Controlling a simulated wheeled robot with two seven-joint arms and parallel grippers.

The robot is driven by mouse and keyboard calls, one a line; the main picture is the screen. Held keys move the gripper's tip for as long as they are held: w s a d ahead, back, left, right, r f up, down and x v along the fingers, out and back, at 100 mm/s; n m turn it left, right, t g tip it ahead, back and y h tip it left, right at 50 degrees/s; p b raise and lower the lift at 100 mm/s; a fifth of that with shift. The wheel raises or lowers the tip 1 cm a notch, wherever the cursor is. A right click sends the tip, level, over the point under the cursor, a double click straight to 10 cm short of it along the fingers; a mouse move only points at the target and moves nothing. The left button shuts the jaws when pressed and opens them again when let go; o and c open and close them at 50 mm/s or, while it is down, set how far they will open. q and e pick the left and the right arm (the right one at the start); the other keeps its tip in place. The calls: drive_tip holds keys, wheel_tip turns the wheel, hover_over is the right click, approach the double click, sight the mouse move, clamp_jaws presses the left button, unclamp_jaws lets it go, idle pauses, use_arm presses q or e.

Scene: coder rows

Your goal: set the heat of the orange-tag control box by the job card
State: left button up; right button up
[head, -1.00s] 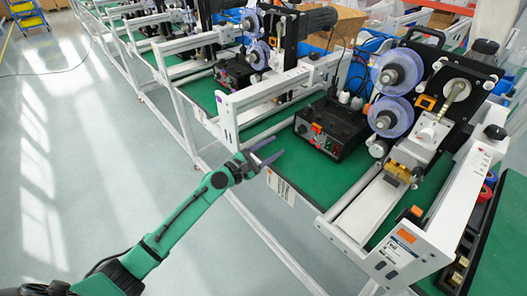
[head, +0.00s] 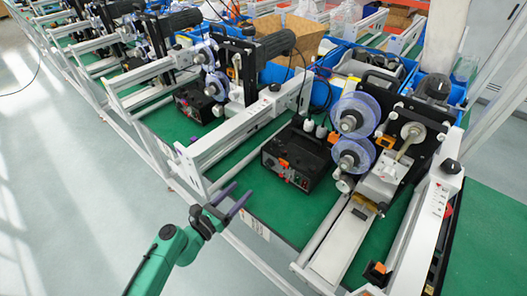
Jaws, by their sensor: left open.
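The orange-tag control box (head: 300,156) is a black box on the green bench top, with an orange tag (head: 283,163) on its front left and small knobs and red marks on its front panel. The knob's setting is too small to read. A white card (head: 255,225), perhaps the job card, hangs at the bench's front edge; its print is not legible. My left gripper (head: 241,192) is open and empty at the bench's front edge, in front of and left of the box, apart from it. My right gripper is not in view.
A coder machine with purple-blue reels (head: 356,115) stands right of the box. A white rail frame (head: 235,135) stands to its left. Another black control box (head: 200,100) sits on the bench farther back. Bare green bench top (head: 290,215) lies before the box.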

sight(267, 166)
use_arm(q)
drive_tip(key=shift+w+d+r+p, duration=0.15)
drive_tip(key=shift+w+d+r, duration=0.2)
drive_tip(key=shift+d, duration=0.2)
drive_tip(key=shift+w+d+r+p, duration=0.15)
drive_tip(key=shift+w+d+r, duration=0.15)
drive_tip(key=shift+d, duration=0.2)
drive_tip(key=x, duration=0.4)
drive_tip(key=shift+w+d, duration=0.2)
drive_tip(key=x, duration=0.5)
drive_tip(key=shift+w+a+f, duration=0.1)
drive_tip(key=shift+w+f, duration=0.1)
drive_tip(key=shift+f, duration=0.2)
drive_tip(key=shift+r, duration=0.1)
drive_tip(key=shift+s+r, duration=0.1)
drive_tip(key=shift+c, duration=1.2)
clamp_jaws()
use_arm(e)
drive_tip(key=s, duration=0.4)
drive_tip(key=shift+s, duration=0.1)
